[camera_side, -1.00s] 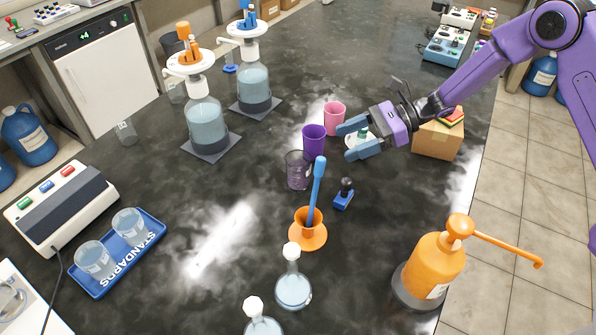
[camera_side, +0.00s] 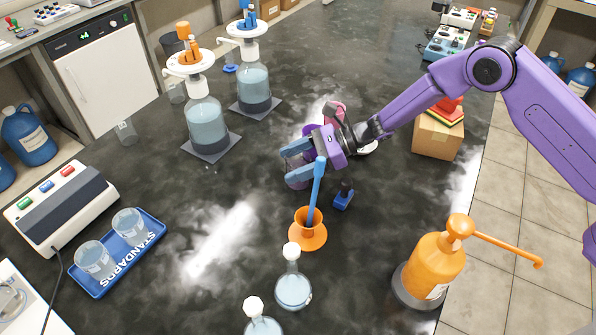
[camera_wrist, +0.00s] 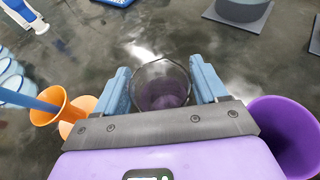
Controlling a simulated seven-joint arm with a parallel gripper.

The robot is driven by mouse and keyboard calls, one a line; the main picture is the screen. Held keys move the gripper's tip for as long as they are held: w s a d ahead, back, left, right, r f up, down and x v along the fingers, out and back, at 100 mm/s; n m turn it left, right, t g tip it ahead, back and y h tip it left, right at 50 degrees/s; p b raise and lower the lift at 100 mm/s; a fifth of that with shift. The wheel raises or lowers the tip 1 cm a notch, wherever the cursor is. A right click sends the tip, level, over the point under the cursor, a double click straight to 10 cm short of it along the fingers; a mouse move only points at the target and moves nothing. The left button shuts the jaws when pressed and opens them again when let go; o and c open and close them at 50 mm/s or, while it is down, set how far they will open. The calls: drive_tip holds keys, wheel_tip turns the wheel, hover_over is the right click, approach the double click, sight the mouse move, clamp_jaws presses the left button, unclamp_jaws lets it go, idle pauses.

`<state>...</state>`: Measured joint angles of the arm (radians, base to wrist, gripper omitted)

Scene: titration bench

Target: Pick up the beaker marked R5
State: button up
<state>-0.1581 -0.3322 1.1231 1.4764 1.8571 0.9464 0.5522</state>
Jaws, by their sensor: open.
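A clear, purplish glass beaker (camera_wrist: 160,88) stands upright on the dark bench, directly in front of my gripper in the wrist view. No R5 mark can be read on it. In the side view the beaker (camera_side: 296,184) is mostly hidden behind my fingers. My gripper (camera_side: 291,164) is open and tilted down towards it. In the wrist view my gripper (camera_wrist: 161,82) has one blue finger on each side of the beaker. I cannot tell whether either finger touches the glass. Nothing is lifted.
A purple cup (camera_wrist: 286,132) stands close to the right in the wrist view. An orange cup holder (camera_side: 309,236) with a blue rod and a small blue-based object (camera_side: 344,196) are near the gripper. A pink cup (camera_side: 335,110) stands behind. Flasks and an orange pump bottle (camera_side: 437,262) are in front.

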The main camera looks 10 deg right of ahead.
drive_tip(key=shift+a+f, duration=0.2)
drive_tip(key=shift+a, duration=0.3)
drive_tip(key=c, duration=0.8)
drive_tip(key=shift+o, duration=0.2)
